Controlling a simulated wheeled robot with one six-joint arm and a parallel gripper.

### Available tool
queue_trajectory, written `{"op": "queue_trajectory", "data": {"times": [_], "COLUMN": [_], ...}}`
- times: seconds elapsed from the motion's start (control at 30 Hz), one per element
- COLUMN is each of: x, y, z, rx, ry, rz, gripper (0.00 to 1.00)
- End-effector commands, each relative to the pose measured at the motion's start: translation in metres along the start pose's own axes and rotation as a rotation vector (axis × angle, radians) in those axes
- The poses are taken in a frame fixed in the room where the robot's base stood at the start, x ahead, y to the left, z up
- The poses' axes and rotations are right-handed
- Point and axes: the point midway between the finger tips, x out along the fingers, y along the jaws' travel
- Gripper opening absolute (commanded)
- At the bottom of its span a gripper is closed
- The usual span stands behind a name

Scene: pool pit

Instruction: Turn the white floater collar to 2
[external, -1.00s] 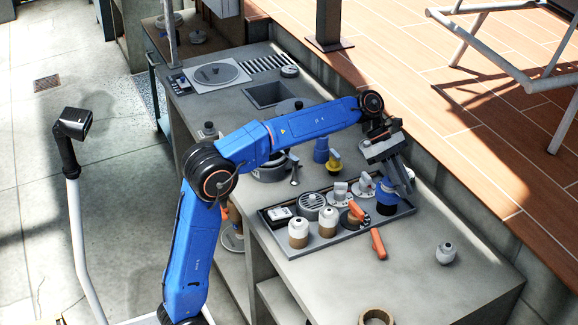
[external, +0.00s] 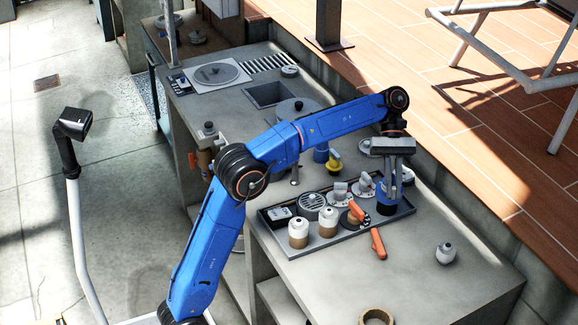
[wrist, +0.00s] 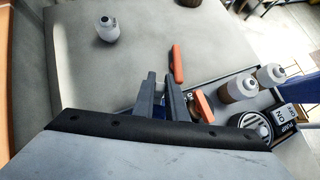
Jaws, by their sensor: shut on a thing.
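My gripper (external: 391,186) points down at the right end of the grey tray (external: 333,245). Its jaws are shut on a blue thing (external: 386,207) with a dark base; in the wrist view, blue shows between the fingers (wrist: 160,84). Two white-topped, brown-based floaters (external: 298,232) (external: 327,221) stand upright at the tray's front, left of my gripper. A smaller white and grey floater-like piece (external: 446,252) stands alone on the counter at the right; it also shows in the wrist view (wrist: 107,30). I cannot read any collar numbers.
An orange-handled valve (external: 357,213) is in the tray, and an orange bar (external: 378,244) lies just outside it. A round grille (external: 311,200), a pump switch (external: 281,212) and white-grey knobs (external: 340,190) are also there. A tan ring (external: 375,316) lies at the front. The right counter is mostly clear.

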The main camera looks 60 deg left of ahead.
Motion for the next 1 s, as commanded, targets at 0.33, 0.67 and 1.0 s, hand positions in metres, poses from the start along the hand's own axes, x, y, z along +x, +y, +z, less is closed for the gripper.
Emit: {"op": "queue_trajectory", "data": {"times": [0.33, 0.67, 1.0], "x": [0.0, 0.0, 0.0], "y": [-0.0011, -0.0011, -0.0005], "z": [0.0001, 0.0001, 0.0001], "rx": [0.019, 0.018, 0.006], "ry": [0.0, 0.0, 0.001], "rz": [-0.018, -0.017, -0.004], "gripper": [0.0, 0.31, 0.31]}}
